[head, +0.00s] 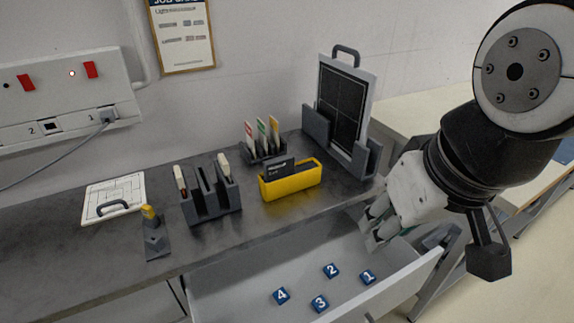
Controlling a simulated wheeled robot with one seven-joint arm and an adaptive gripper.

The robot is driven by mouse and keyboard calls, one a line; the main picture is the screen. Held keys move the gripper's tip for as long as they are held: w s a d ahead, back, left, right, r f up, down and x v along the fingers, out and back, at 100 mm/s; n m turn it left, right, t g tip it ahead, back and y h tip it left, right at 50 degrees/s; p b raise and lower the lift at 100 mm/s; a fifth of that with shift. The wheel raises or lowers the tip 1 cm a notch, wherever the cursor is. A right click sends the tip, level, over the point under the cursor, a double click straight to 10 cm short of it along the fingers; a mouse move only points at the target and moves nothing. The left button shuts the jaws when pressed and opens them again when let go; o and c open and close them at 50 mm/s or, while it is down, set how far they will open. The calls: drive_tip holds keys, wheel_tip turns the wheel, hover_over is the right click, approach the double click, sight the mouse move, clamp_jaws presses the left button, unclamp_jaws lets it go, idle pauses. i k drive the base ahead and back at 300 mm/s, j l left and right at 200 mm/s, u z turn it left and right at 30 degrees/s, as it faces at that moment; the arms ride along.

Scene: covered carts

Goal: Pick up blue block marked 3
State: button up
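The blue block marked 3 (320,304) lies in the open drawer (229,291) below the dark worktop, near the bottom edge of the head view. Around it lie a blue block marked 4 (281,296) to its left, one marked 2 (331,270) behind it and one marked 1 (368,277) to its right. The blocks lie apart from each other. My gripper (371,234) is above the back right of the drawer, beyond the blocks and up to the right of block 3. It touches no block. Its fingers are seen side-on, so their opening is unclear.
The drawer's right wall (425,265) and the worktop (300,210) border the blocks. On the worktop stand a yellow holder (291,185), a dark slotted rack (211,204), a card rack (263,152) and a framed panel (343,105). The drawer floor between the blocks is clear.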

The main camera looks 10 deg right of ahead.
sight(320, 304)
drive_tip(key=l+u, duration=0.35)
drive_tip(key=l, duration=0.3)
drive_tip(key=k+j+z, duration=0.2)
drive_tip(key=j, duration=0.25)
drive_tip(key=j+z, duration=0.25)
drive_tip(key=j, duration=0.2)
drive_tip(key=k+j+z, duration=0.2)
drive_tip(key=j, duration=0.2)
drive_tip(key=k+j+z, duration=0.25)
drive_tip(key=j, duration=0.15)
drive_tip(key=j+z, duration=0.45)
drive_tip(key=j, duration=0.5)
drive_tip(key=i+l+u, duration=0.2)
drive_tip(key=l, duration=0.15)
drive_tip(key=i+l+u, duration=0.1)
drive_tip(key=l+u, duration=0.15)
drive_tip(key=i+l+u, duration=0.2)
drive_tip(key=l, duration=0.3)
drive_tip(key=l+u, duration=0.2)
drive_tip(key=l, duration=0.2)
drive_tip(key=k+j+z, duration=0.2)
drive_tip(key=j, duration=0.15)
drive_tip(key=j+z, duration=0.15)
drive_tip(key=j, duration=0.2)
drive_tip(key=k+j+z, duration=0.2)
drive_tip(key=j+z, duration=0.2)
drive_tip(key=j, duration=0.25)
drive_tip(key=i+l+u, duration=0.2)
drive_tip(key=l, duration=0.2)
drive_tip(key=k, duration=0.1)
